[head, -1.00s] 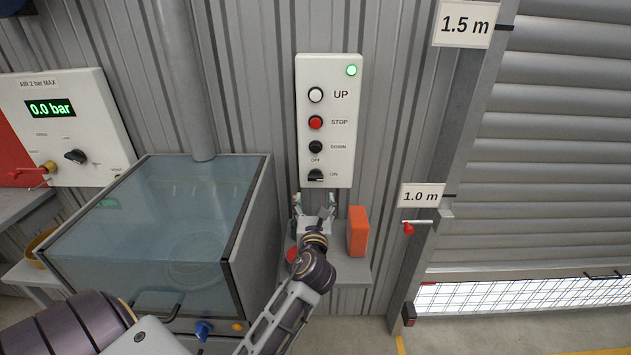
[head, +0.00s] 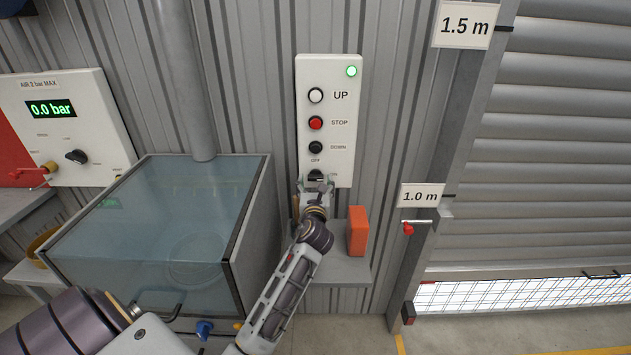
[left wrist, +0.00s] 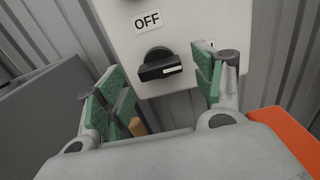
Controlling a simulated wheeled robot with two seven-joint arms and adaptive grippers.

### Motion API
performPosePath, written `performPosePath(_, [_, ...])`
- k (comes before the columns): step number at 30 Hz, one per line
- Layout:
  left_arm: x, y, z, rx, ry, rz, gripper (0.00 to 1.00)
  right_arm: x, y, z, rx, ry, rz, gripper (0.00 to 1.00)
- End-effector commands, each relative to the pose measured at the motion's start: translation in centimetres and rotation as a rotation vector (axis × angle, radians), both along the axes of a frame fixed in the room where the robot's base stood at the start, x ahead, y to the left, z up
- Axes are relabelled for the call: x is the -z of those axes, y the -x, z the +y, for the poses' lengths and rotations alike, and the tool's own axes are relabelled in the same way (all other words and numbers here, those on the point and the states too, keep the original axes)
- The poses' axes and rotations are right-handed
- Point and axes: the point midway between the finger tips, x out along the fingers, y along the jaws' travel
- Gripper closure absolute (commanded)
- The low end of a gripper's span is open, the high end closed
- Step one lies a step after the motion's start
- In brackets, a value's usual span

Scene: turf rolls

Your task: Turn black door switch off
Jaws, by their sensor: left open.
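The black door switch (head: 315,175) is a rotary knob at the bottom of the white control panel (head: 341,110). In the left wrist view the black switch (left wrist: 158,66) sits below the OFF label, its grip bar lying roughly level. My left gripper (head: 315,184) is open just below and in front of the knob. In the left wrist view the green-padded fingers of the left gripper (left wrist: 160,85) stand to either side of the switch, apart from it. In the head view the fingers partly cover the knob and the ON label. My right gripper is not in view.
The panel also carries a white UP button (head: 316,95), a red STOP button (head: 316,123), a black DOWN button (head: 316,147) and a lit green lamp (head: 351,71). An orange block (head: 358,232) stands on a small shelf (head: 343,268) below. A glass-topped cabinet (head: 150,230) is left.

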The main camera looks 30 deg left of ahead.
Motion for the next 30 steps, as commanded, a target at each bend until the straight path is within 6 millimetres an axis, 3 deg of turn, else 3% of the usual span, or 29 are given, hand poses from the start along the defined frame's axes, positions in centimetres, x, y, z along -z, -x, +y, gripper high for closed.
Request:
performPosePath(9, [0.0, -1.7, 1.0, 0.000, 0.001, -0.001, 0.32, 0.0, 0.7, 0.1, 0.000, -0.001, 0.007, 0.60])
performPosePath(20, [0.0, -1.9, 1.1, 0.000, 0.000, 0.000, 0.32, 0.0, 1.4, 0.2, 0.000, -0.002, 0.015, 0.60])
performPosePath(30, [0.0, -1.9, 1.1, 0.000, 0.000, 0.000, 0.75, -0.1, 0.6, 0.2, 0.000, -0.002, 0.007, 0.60])
